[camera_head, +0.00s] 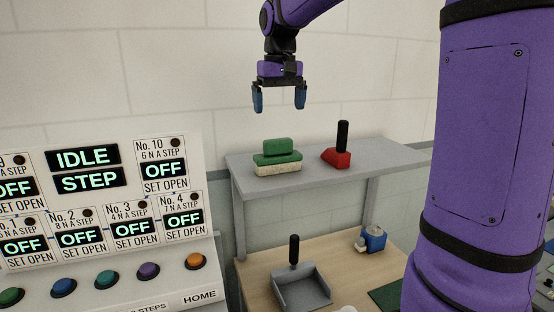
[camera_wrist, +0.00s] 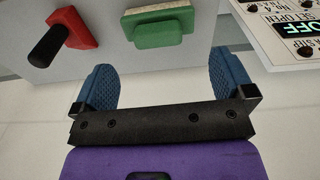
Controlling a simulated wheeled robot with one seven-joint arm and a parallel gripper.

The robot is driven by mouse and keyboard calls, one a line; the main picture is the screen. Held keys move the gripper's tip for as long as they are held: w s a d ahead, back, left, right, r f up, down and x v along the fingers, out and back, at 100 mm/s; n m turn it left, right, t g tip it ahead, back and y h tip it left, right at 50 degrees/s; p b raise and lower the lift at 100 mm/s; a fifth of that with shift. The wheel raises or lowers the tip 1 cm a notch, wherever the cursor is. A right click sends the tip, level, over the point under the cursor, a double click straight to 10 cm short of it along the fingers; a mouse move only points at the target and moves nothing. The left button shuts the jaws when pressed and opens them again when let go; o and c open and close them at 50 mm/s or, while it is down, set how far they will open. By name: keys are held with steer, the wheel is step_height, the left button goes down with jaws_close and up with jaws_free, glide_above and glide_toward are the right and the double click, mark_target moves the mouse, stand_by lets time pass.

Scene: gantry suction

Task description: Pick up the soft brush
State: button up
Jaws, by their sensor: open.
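A green brush (camera_head: 277,158) with a raised green grip and a pale bristle-like underside, seemingly the soft brush, lies on the grey raised shelf (camera_head: 310,176). In the wrist view the green brush (camera_wrist: 160,27) shows beyond the fingers, near the middle. My gripper (camera_head: 279,104) is open and empty, pointing down above the green brush and clear of it. Its two blue fingers also show in the wrist view (camera_wrist: 163,66), with nothing between them.
A red tool with an upright black handle (camera_head: 338,158) stands right of the brush on the shelf. A grey dustpan (camera_head: 301,290) and a blue device (camera_head: 373,239) sit on the wooden bench below. A control panel (camera_head: 100,215) stands at left.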

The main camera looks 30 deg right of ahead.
mark_target(278, 139)
steer(key=w, duration=0.1)
steer(key=w+d, duration=0.1)
steer(key=w, duration=0.1)
steer(key=shift+d+f, duration=0.3)
steer(key=shift+w+d+f+g, duration=0.1)
steer(key=shift+w+d+g, duration=0.1)
steer(key=shift+w+g, duration=0.15)
steer(key=shift+f, duration=0.3)
step_height(278, 139, down, 4)
steer(key=shift+f, duration=0.2)
steer(key=shift+s+a+f, duration=0.1)
steer(key=shift+f, duration=1.35)
steer(key=shift+s+a+f, duration=0.1)
steer(key=shift+f, duration=1.35)
steer(key=c, duration=0.7)
steer(key=shift+r, duration=0.1)
steer(key=shift+c, duration=0.2)
